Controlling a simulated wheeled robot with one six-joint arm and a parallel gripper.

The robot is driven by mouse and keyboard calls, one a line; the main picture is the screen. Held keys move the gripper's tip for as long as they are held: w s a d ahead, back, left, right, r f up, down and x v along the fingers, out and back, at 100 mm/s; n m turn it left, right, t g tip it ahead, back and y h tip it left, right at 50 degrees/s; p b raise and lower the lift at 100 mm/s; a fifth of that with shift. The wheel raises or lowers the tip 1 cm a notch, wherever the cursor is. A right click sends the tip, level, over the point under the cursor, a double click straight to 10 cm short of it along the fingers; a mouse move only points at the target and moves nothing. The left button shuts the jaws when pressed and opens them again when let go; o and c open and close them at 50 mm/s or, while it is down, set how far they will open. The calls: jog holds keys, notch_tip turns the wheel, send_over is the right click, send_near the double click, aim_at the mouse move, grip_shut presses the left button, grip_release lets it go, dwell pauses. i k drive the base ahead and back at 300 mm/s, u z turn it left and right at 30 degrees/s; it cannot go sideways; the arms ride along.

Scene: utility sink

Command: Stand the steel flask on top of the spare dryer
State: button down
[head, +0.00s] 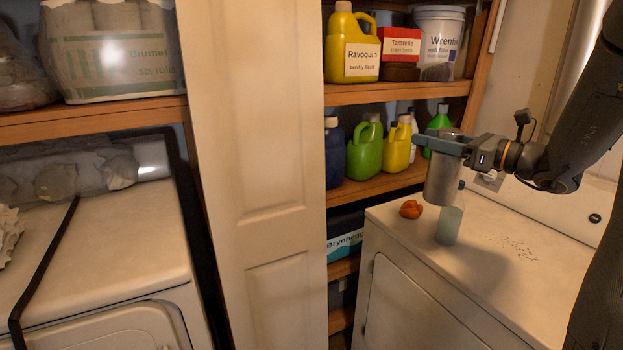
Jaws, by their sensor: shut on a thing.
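The steel flask (442,182) is a grey metal cylinder in the head view, held upright at the right. My gripper (443,143) is shut around its upper part, with the arm reaching in from the right. The flask hangs in front of a white front-loading machine (410,285) at the right and overlaps its top in the picture. Any gap below the flask is hard to judge. Another white machine (110,265) stands at the left with a dark strap over it. I cannot tell which machine is the spare dryer.
Shelves behind hold jugs, including a yellow one (351,45). A folding door (255,180) divides the machines.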

aim_at(79, 267)
jog(key=k, duration=0.95)
jog(key=u, duration=2.85)
jog(key=i, duration=1.95)
jog(key=z, duration=2.25)
jog(key=i, duration=0.5)
jog(key=u, duration=0.1)
